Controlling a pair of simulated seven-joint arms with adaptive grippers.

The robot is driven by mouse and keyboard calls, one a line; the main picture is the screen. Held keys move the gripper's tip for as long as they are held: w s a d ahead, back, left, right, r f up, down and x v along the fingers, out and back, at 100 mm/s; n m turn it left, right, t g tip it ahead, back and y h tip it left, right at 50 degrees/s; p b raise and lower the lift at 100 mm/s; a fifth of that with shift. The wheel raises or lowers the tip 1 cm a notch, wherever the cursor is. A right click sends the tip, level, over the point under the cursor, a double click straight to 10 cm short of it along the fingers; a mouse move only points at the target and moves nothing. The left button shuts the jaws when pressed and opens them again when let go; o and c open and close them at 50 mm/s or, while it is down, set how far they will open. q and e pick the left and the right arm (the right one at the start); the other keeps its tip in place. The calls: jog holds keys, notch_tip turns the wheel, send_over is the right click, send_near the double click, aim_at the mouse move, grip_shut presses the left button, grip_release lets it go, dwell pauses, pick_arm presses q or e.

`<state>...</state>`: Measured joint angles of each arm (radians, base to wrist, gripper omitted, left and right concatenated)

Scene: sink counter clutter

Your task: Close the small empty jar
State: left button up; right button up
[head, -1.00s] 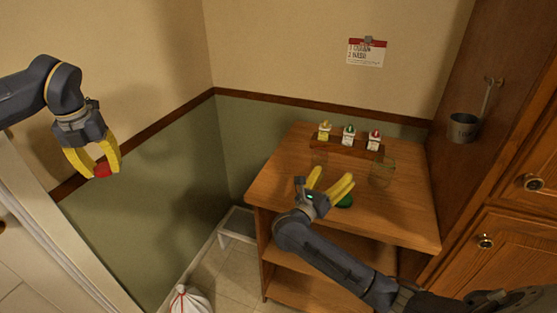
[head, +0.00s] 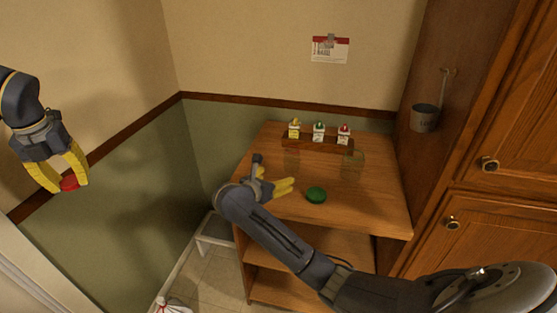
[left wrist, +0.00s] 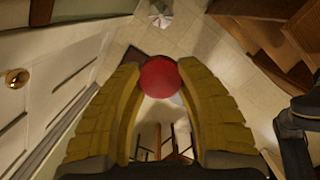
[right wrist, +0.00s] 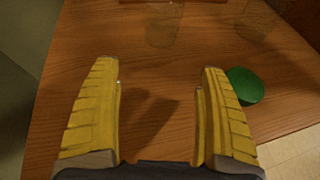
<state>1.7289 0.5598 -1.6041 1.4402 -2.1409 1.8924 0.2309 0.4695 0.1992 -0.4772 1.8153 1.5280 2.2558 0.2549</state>
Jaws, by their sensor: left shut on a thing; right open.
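My left gripper (head: 66,183) is shut on a red round lid (head: 69,184), held in the air left of the wooden table (head: 375,205). The lid (left wrist: 160,77) sits between the yellow fingertips in the left wrist view. A green round lid (head: 316,195) lies on the table. My right gripper (head: 279,181) is open and empty above the table, left of the green lid; the lid (right wrist: 245,86) shows just outside its right finger. Two clear jars stand behind, one on the left (right wrist: 163,25) and one on the right (right wrist: 258,18). Their contents are hard to make out.
A wooden rack (head: 312,142) at the table's back holds small items with yellow, green and red tops. A tall cabinet (head: 470,170) bounds the right side, with a metal cup (head: 424,118) hanging on it. The table's front right is clear.

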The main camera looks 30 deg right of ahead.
aim_at(289, 161)
jog(key=shift+w+d, duration=0.65)
jog(key=shift+d, duration=0.35)
jog(key=shift+w+d, duration=0.65)
jog(key=shift+d, duration=0.4)
jog(key=shift+w+d, duration=0.65)
jog(key=shift+d, duration=0.35)
jog(key=w+d, duration=0.1)
jog(key=d, duration=0.1)
jog(key=w+d, duration=0.1)
jog(key=d, duration=0.1)
jog(key=shift+w+d, duration=0.1)
jog(key=shift+w, duration=0.2)
jog(key=shift+w+d+f, duration=0.2)
jog(key=shift+w+d, duration=0.1)
jog(key=shift+d, duration=0.1)
jog(key=c, duration=1.4)
jog(key=shift+o, duration=0.2)
